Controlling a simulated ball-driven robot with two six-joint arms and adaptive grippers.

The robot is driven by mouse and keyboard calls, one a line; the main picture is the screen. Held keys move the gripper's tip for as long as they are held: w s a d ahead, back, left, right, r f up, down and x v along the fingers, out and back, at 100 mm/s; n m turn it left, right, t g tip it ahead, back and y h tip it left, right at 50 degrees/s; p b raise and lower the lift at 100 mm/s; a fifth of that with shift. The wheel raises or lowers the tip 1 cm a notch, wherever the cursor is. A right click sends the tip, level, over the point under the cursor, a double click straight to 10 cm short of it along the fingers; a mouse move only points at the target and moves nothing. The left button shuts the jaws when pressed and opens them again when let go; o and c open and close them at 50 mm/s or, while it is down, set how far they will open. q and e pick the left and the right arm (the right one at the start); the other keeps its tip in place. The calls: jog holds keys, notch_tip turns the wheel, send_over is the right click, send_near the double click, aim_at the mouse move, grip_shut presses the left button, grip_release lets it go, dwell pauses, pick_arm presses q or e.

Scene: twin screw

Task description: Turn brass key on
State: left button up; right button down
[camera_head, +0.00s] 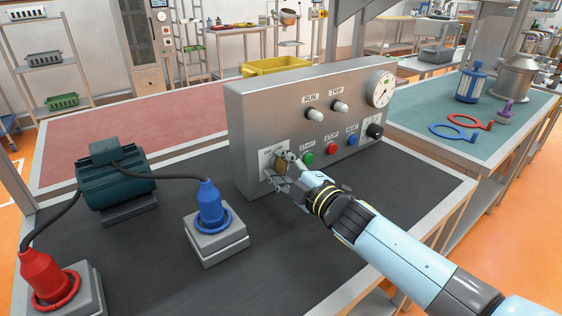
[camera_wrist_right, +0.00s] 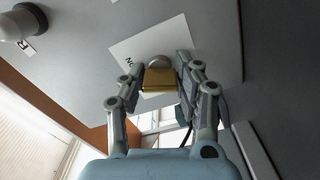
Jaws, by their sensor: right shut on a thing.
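The brass key (camera_wrist_right: 160,79) is in the right wrist view, in front of a white label plate (camera_wrist_right: 122,50) on the grey panel. In the head view the key (camera_head: 281,163) shows small at the panel's lower left. My right gripper (camera_wrist_right: 161,76) has its fingers on both sides of the key and is shut on it. In the head view my right gripper (camera_head: 283,169) reaches the panel from the lower right, and its fingers partly hide the key and label. My left gripper is not in view.
The control panel (camera_head: 243,112) carries a green START button (camera_head: 307,158), a red STOP button (camera_head: 332,148), a blue button (camera_head: 352,139), a black knob (camera_head: 374,131) and a gauge (camera_head: 381,88). A blue plug (camera_head: 210,203), red plug (camera_head: 46,277) and motor (camera_head: 112,182) stand left. Dark mat lies clear in front.

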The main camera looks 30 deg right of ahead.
jog(key=shift+m+p, duration=0.35)
jog(key=shift+m, duration=0.45)
jog(key=shift+f, duration=0.1)
jog(key=c, duration=0.9)
grip_release()
jog(key=s, duration=0.4)
jog(key=s+d, duration=0.1)
jog(key=s, duration=0.7)
jog(key=shift+d, duration=0.35)
